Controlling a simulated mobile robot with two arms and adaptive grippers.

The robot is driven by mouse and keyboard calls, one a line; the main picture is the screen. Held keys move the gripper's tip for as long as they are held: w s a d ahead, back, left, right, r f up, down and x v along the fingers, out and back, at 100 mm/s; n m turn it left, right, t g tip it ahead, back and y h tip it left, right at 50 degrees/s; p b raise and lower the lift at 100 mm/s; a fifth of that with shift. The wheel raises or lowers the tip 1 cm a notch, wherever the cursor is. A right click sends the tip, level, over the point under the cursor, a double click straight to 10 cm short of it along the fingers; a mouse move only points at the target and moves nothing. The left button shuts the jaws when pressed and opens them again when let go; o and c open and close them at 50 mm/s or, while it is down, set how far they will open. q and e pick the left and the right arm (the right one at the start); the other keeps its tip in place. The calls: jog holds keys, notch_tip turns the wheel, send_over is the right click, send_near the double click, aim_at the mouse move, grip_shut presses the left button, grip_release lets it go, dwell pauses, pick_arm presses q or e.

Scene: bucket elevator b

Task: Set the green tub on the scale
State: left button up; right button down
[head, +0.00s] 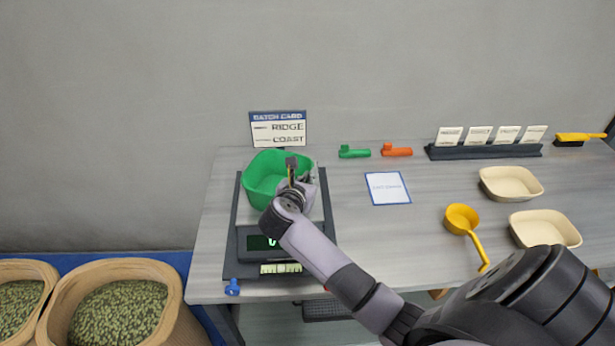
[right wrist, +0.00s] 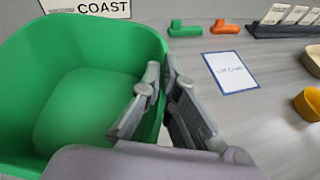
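The green tub (head: 264,178) is over the back part of the dark scale (head: 231,240) on the table, upright and empty as far as I can see. I cannot tell whether its base touches the scale's plate. My right gripper (head: 298,172) is at the tub's right wall. In the right wrist view, its fingers (right wrist: 163,78) straddle the wall of the tub (right wrist: 75,90), one inside and one outside, and look closed on it. The arm partly covers the scale's display, which shows a green digit. My left gripper is out of view.
A batch card sign (head: 278,129) stands behind the tub. Green (head: 354,152) and orange (head: 397,150) tools, a white card (head: 388,188), a yellow scoop (head: 462,218) and beige trays (head: 511,183) lie to the right. A small blue object (head: 232,287) sits at the front edge.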

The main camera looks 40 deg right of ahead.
jog(key=shift+f, duration=0.15)
jog(key=c, duration=1.8)
grip_release()
jog(key=shift+r, duration=0.35)
jog(key=b+v, duration=0.2)
jog(key=v, duration=1)
jog(key=shift+f+b, duration=0.15)
jog(key=shift+b, duration=0.25)
jog(key=shift+a, duration=0.1)
